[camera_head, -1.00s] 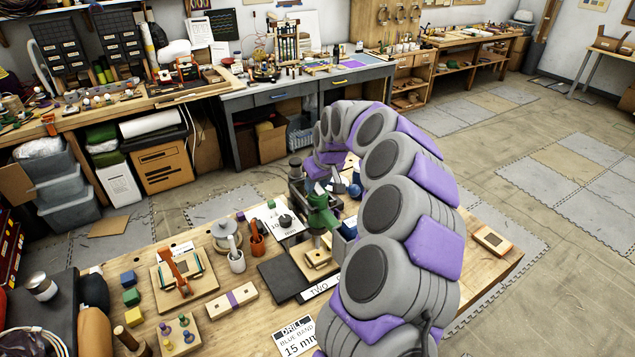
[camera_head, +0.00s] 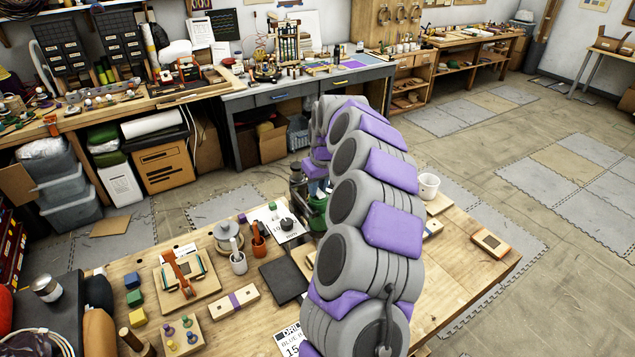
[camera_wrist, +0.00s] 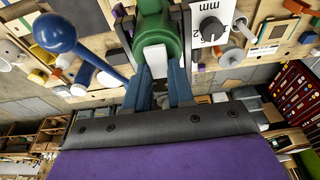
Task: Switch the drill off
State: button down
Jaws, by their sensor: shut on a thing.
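The drill's green body (camera_wrist: 155,28) is at the top middle of the wrist view, directly in front of my gripper (camera_wrist: 158,68). A white block (camera_wrist: 155,57) on the drill's near side sits between my blue fingers, which are shut on it. Whether this block is the switch's lever, and which way it is set, I cannot tell. A lever with a blue ball knob (camera_wrist: 54,32) is left of the drill.
A card with a black dial (camera_head: 287,223) lies left of the drill. A dark plate (camera_head: 284,280), white cup (camera_head: 238,262) and a drill label card (camera_head: 290,342) are on the wooden table. A white mug (camera_head: 428,186) stands on its right side. Bare tabletop shows at the right.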

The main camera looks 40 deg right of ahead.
jog(key=shift+w+d+r+g+p, duration=0.1)
jog(key=shift+w+g+p, duration=0.15)
jog(key=shift+g+p, duration=0.6)
jog(key=shift+g, duration=0.25)
jog(key=c, duration=1)
grip_release()
jog(key=shift+o, duration=0.2)
